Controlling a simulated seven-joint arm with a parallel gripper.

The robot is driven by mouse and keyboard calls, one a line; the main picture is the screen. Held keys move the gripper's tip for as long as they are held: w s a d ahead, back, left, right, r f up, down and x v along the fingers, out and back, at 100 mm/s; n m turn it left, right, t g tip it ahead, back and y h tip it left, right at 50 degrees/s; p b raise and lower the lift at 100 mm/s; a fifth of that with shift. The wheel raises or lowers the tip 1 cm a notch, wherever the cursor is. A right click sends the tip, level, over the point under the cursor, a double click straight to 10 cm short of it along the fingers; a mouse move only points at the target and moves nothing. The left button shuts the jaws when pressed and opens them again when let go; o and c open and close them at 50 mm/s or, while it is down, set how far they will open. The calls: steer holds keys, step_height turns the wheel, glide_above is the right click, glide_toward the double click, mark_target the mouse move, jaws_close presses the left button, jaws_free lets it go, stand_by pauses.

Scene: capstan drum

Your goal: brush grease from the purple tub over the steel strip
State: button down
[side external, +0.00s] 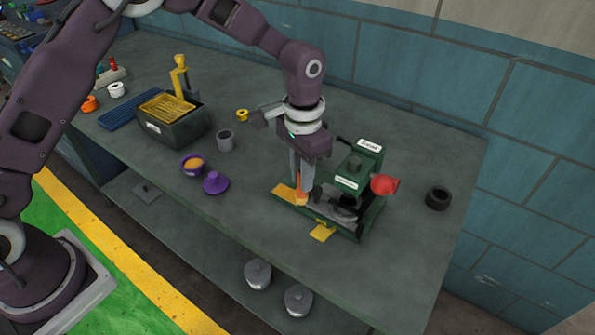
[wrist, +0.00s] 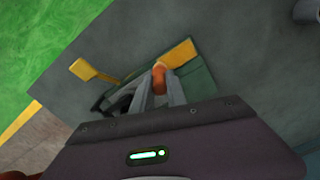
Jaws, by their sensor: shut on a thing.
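My gripper (side external: 303,180) points down over the left end of the green machine (side external: 368,165). It is shut on a small orange brush (side external: 301,197), which also shows between the fingers in the wrist view (wrist: 159,80). The brush is close above or on the machine's base, beside a yellow tab (side external: 284,191); I cannot tell whether it touches. A grey strip (side external: 336,212), seemingly the steel strip, lies along the machine's base, partly hidden by the fingers and machine. The purple tub (side external: 190,170) stands open to the left with orange grease (side external: 194,162) in it.
A purple lid (side external: 216,184) lies beside the tub. A grey cup (side external: 225,141) and a dark bin (side external: 180,128) with yellow contents stand behind. The machine has a red knob (side external: 385,185) and a second yellow tab (side external: 322,232). A black ring (side external: 438,198) lies right.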

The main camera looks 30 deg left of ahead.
steer(key=shift+r, duration=3.05)
steer(key=shift+r, duration=0.1)
steer(key=shift+r, duration=1.4)
steer(key=shift+a, duration=0.1)
